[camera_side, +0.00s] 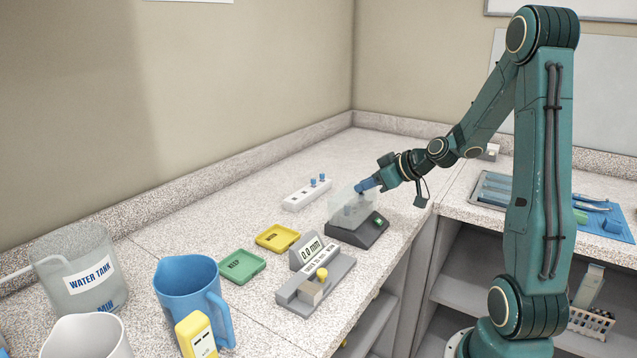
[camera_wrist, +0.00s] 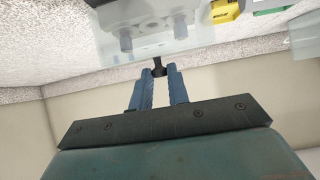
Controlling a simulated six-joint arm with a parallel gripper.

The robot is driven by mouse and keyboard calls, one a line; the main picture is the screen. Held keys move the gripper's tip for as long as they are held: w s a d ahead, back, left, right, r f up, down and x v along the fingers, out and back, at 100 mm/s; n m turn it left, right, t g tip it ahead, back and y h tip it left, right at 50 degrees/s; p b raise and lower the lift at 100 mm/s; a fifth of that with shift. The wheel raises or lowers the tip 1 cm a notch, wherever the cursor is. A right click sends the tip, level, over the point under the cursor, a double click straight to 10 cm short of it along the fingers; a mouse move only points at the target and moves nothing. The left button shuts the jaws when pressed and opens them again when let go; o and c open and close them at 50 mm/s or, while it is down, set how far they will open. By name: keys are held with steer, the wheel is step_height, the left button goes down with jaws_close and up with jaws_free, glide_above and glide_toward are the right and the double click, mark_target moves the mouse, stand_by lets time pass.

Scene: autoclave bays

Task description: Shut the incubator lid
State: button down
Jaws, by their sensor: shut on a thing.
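The incubator (camera_side: 358,233) is a low dark-grey base with a small green display, standing near the right edge of the left counter. Its clear lid (camera_side: 345,207) shows above the base; I cannot tell whether it is fully down. In the wrist view the see-through lid (camera_wrist: 185,38) fills the top middle, with pale upright shapes showing through it. My gripper (camera_side: 367,184) is at the lid's upper right side. Its blue fingers (camera_wrist: 159,76) are closed on a small black lid tab (camera_wrist: 159,65) at the lid's edge.
A white strip with blue pegs (camera_side: 306,193) lies behind the incubator. A yellow tray (camera_side: 277,238), a green tray (camera_side: 241,265) and a grey gauge (camera_side: 316,280) sit in front. A blue jug (camera_side: 186,292) and water tank (camera_side: 76,270) stand front left.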

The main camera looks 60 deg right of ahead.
steer(key=shift+s+f+t, duration=0.4)
steer(key=shift+f+t, duration=0.05)
steer(key=shift+t, duration=0.25)
steer(key=c, duration=1.4)
jaws_free()
steer(key=shift+o, duration=0.2)
steer(key=shift+r, duration=0.15)
step_height(320, 180, up, 20)
